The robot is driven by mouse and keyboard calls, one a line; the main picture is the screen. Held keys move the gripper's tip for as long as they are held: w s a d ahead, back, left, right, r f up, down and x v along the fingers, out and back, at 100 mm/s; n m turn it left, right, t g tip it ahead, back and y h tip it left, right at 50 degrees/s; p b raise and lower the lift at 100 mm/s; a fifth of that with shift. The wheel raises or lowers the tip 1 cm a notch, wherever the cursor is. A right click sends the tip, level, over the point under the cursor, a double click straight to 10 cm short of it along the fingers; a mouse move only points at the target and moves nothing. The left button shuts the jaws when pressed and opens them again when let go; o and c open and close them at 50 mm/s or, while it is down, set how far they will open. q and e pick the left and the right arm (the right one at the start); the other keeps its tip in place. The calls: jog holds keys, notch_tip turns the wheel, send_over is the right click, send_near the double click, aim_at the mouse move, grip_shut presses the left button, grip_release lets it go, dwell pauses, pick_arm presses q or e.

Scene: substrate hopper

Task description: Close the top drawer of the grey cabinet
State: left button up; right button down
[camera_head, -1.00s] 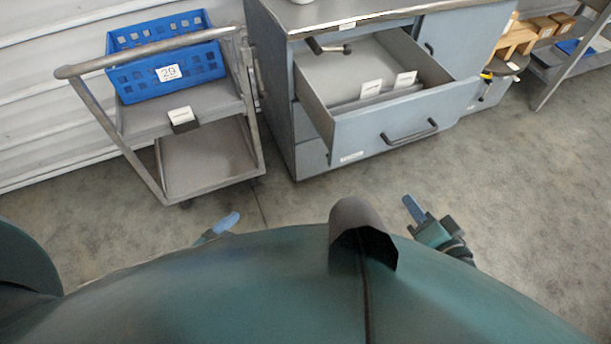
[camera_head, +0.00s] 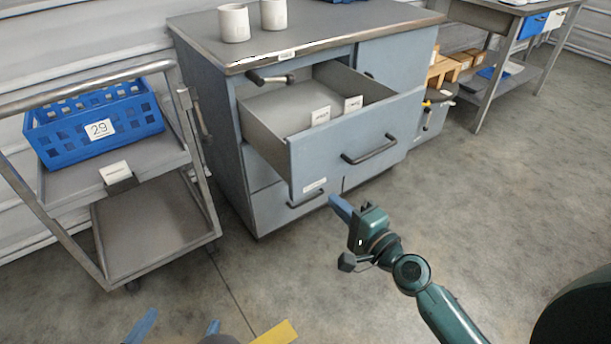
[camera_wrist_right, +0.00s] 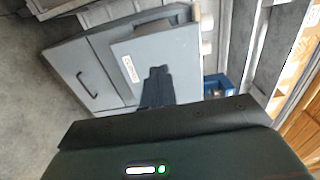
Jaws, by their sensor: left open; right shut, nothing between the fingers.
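The grey cabinet (camera_head: 220,140) stands at the centre of the head view. Its top drawer (camera_head: 360,150) is pulled well out, with a dark bar handle (camera_head: 370,149) on the front. In the right wrist view the labelled drawer front (camera_wrist_right: 168,50) fills the upper middle. My right gripper (camera_head: 338,205) is shut and empty, its blue fingertips close to the lower edge of the drawer front; I cannot tell if they touch. Its shut fingers (camera_wrist_right: 157,88) overlap the drawer front in the wrist view. My left gripper (camera_head: 176,328) is open, low at the picture's bottom, away from the cabinet.
White label cards stand inside the drawer. Two white cups (camera_head: 234,23) are on the cabinet top. A trolley (camera_head: 150,235) with a blue crate (camera_head: 60,145) is on the left. A workbench (camera_head: 490,18) stands at the back right. The floor before the cabinet is clear.

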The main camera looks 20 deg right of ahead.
aim_at(300, 168)
jog(key=x, duration=0.9)
jog(key=shift+w+a, duration=0.15)
jog(key=shift+w, duration=0.2)
pick_arm(q)
jog(key=shift+s+a+r, duration=0.1)
jog(key=shift+a+r, duration=0.1)
jog(key=shift+r, duration=0.15)
pick_arm(e)
jog(key=shift+w+a+f, duration=0.1)
jog(key=shift+w+a, duration=0.1)
jog(key=shift+w, duration=0.3)
